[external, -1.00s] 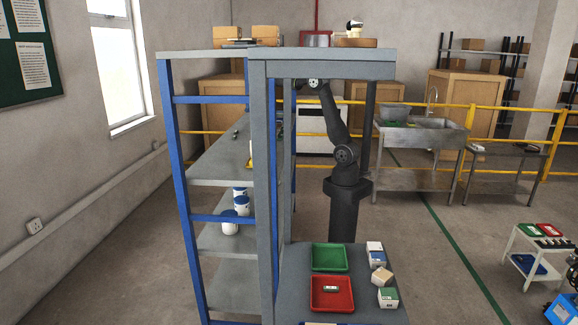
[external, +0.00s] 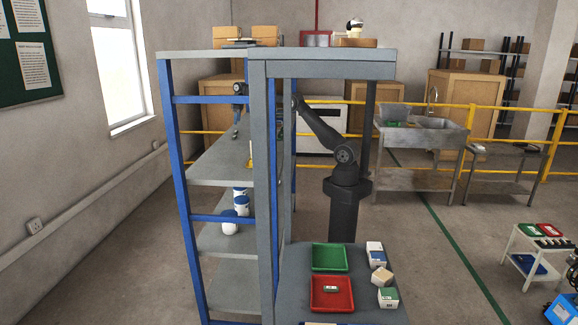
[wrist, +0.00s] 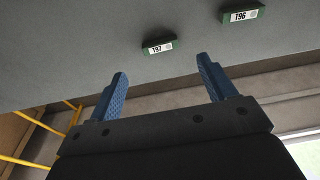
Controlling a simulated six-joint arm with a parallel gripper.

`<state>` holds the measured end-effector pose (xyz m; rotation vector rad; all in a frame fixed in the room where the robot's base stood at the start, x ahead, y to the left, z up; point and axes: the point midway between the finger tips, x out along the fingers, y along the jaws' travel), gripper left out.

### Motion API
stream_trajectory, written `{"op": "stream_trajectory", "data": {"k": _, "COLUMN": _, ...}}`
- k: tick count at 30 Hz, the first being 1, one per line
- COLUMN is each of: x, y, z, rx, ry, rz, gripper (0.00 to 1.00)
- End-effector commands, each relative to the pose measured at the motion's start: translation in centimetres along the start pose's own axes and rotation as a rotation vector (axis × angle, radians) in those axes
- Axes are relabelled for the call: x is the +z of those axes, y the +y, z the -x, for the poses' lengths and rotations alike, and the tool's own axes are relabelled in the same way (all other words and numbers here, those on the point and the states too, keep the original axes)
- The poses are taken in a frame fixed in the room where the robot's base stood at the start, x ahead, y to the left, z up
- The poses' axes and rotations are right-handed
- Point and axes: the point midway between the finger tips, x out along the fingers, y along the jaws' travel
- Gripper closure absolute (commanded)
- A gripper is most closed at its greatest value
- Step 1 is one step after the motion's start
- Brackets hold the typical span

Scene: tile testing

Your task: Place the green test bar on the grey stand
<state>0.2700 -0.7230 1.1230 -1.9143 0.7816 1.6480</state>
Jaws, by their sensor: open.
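Two green bars with white labels lie on the grey shelf surface (wrist: 90,45) in the wrist view. One bar (wrist: 159,47) reads T97 and lies just beyond the gap between my fingertips. The other bar (wrist: 241,16) reads T96 and lies farther off to the upper right. My gripper (wrist: 163,66) has its blue fingers spread wide, with nothing between them. In the external view my gripper (external: 236,132) hangs over the upper shelf at left, partly behind the rack posts. A small green-and-white bar (external: 331,289) lies in the red tray. I cannot make out a grey stand.
A red tray (external: 316,305), an empty green tray (external: 330,258) and several boxes (external: 388,297) are on the front table.

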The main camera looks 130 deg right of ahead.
Motion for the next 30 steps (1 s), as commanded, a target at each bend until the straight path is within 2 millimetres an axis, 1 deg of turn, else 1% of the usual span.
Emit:
{"op": "stream_trajectory", "data": {"k": 8, "x": 0.1, "y": -0.1, "z": -3.1, "rx": -0.001, "ry": -0.002, "rz": 0.001, "gripper": 0.24}}
{"op": "stream_trajectory", "data": {"k": 12, "x": 0.1, "y": -0.1, "z": -5.3, "rx": -0.002, "ry": -0.003, "rz": 0.001, "gripper": 0.24}}
{"op": "stream_trajectory", "data": {"k": 15, "x": 0.1, "y": -0.1, "z": -6.5, "rx": -0.002, "ry": -0.002, "rz": 0.001, "gripper": 0.24}}
{"op": "stream_trajectory", "data": {"k": 18, "x": 0.0, "y": -0.1, "z": -7.0, "rx": -0.001, "ry": 0.000, "rz": 0.001, "gripper": 0.24}}
{"op": "stream_trajectory", "data": {"k": 24, "x": 0.0, "y": 0.0, "z": -7.0, "rx": 0.000, "ry": 0.001, "rz": 0.001, "gripper": 0.24}}
{"op": "stream_trajectory", "data": {"k": 25, "x": 0.0, "y": 0.0, "z": -7.0, "rx": 0.000, "ry": 0.001, "rz": 0.001, "gripper": 0.28}}
{"op": "stream_trajectory", "data": {"k": 26, "x": 0.0, "y": 0.0, "z": -7.0, "rx": 0.000, "ry": 0.001, "rz": 0.001, "gripper": 0.33}}
{"op": "stream_trajectory", "data": {"k": 30, "x": 0.0, "y": 0.0, "z": -7.0, "rx": -0.001, "ry": 0.001, "rz": 0.001, "gripper": 0.61}}
